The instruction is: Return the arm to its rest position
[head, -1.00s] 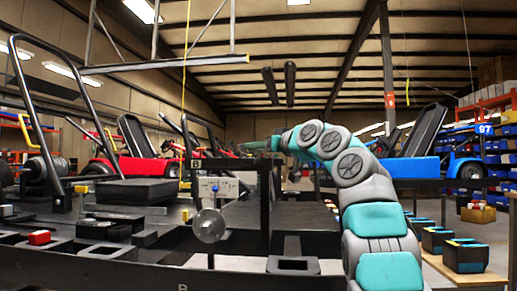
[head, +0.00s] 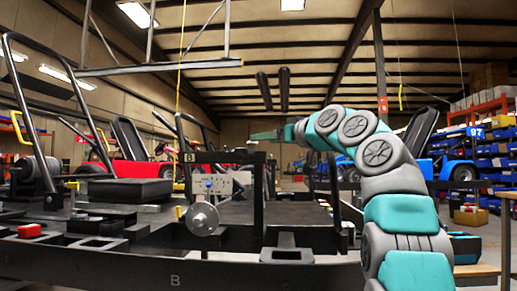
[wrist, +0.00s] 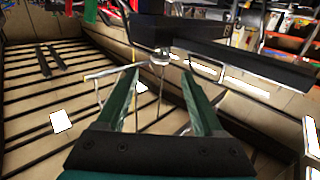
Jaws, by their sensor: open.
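My arm (head: 385,170) rises from the lower right of the head view and bends over to the left. My gripper shows in the wrist view (wrist: 160,92) with its two green fingers spread apart and nothing between them. In the head view my gripper (head: 265,135) is a small green shape above the black kart stand (head: 150,265). It looks clear of the stand, but the exact gap cannot be told. The wrist view is turned over, with the ceiling in its lower part.
A metal disc (head: 202,219) and a black upright frame stand near the middle of the stand. A red kart (head: 135,170) is at the back left and a blue kart (head: 455,160) at the right.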

